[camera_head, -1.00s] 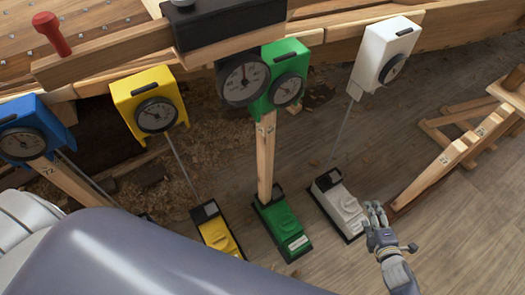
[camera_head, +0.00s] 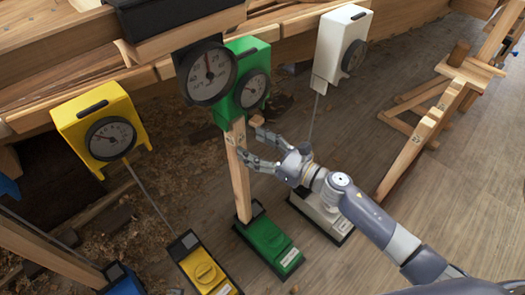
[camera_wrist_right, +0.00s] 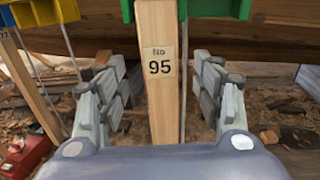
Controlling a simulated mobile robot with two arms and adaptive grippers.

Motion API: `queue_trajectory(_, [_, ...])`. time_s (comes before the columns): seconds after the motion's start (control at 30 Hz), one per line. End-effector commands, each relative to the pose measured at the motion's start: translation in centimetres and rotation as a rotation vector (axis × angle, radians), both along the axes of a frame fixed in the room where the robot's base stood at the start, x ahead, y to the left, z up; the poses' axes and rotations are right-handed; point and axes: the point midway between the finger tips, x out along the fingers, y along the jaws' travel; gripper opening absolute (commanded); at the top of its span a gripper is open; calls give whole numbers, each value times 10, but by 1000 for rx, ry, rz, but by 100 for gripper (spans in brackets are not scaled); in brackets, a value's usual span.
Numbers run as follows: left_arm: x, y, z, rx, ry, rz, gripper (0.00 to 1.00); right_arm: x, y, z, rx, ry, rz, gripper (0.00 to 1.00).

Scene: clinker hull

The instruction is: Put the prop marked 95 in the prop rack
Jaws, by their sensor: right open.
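The prop marked 95 (camera_head: 240,185) is a pale wooden post standing between a green gauge box (camera_head: 245,85) and a green base (camera_head: 268,243). Its label "No 95" faces me in the right wrist view, where the prop (camera_wrist_right: 161,100) stands upright between the fingers. My right gripper (camera_head: 252,147) is open, with its fingers at either side of the prop's upper part; gaps show between prop and fingers in the wrist view (camera_wrist_right: 161,75). A wooden frame (camera_head: 425,140) on the floor at the right looks like the prop rack. My left gripper is out of view.
A yellow gauge box (camera_head: 95,120) and yellow base (camera_head: 203,268) stand left of the prop. A white box (camera_head: 340,48) and pale base (camera_head: 322,215) stand to its right. The hull planks run above. The right floor (camera_head: 480,190) is clear.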

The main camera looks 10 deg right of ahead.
Motion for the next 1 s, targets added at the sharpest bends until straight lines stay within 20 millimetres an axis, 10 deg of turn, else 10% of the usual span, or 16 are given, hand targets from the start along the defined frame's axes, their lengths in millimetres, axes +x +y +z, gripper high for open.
queue_trajectory(0.4, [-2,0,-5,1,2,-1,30,43,47,0,3,3,-1,61])
queue_trajectory(0.8, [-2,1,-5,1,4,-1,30,47,52,-1,2,4,-1,61])
queue_trajectory(1.0, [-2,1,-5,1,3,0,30,47,52,-1,2,4,-1,16])
